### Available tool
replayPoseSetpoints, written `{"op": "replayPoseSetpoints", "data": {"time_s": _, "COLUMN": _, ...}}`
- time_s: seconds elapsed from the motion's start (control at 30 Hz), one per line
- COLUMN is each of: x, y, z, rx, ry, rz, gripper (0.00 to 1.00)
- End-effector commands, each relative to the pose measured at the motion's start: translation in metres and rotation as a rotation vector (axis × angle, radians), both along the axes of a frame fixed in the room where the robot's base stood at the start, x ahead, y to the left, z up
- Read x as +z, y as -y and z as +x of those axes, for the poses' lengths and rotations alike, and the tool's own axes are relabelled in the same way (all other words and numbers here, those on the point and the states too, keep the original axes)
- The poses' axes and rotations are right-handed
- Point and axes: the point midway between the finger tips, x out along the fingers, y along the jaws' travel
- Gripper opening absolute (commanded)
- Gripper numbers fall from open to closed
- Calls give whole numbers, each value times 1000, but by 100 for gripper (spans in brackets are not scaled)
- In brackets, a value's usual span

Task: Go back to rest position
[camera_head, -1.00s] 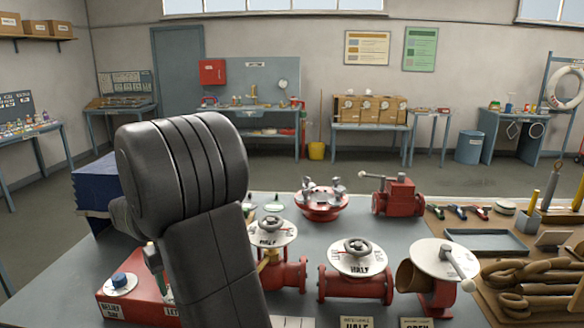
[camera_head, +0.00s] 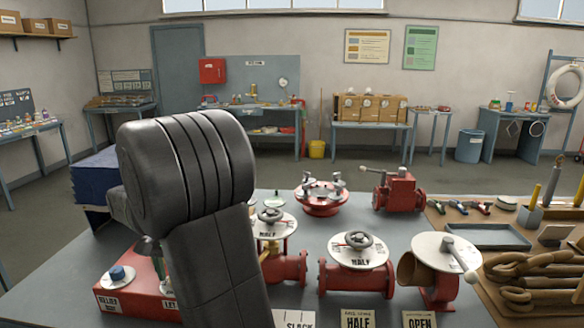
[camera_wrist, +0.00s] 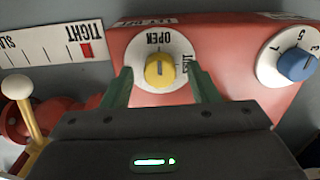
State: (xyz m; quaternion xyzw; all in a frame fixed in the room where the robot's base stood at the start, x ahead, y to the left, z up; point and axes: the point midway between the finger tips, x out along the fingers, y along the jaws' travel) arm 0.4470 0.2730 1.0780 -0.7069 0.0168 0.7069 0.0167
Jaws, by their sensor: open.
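My gripper (camera_wrist: 160,68) shows in the wrist view with its two green fingers apart, on either side of a yellow knob (camera_wrist: 160,72). The fingers look clear of the knob, but its depth is hard to judge. The knob sits on a white dial marked OPEN, on a red box (camera_wrist: 122,50). A blue knob (camera_wrist: 297,65) with a numbered dial is on the same box. In the head view, the red box (camera_head: 130,301) and blue knob (camera_head: 117,273) stand at the bench's front left. My black arm hides most of the gripper and the yellow knob there.
Red valves with white dials, one (camera_head: 358,250) in the middle and one (camera_head: 438,255) at right, stand right of my arm. Cards reading HALF (camera_head: 357,319) and OPEN (camera_head: 419,320) lie before them. A blue bin (camera_head: 97,180) is behind my arm. A tool board (camera_head: 470,215) is at right.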

Motion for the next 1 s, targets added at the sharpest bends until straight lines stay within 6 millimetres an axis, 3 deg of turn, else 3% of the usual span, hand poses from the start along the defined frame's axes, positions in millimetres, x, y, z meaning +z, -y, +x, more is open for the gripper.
{"op": "replayPoseSetpoints", "data": {"time_s": 0.4, "x": 0, "y": 0, "z": 0, "rx": -214, "ry": 1, "rz": 1, "gripper": 54}}
{"op": "replayPoseSetpoints", "data": {"time_s": 0.83, "x": 1, "y": 1, "z": 0, "rx": -226, "ry": 1, "rz": 2, "gripper": 54}}
{"op": "replayPoseSetpoints", "data": {"time_s": 1.0, "x": 11, "y": 9, "z": 1, "rx": -224, "ry": 13, "rz": 12, "gripper": 54}}
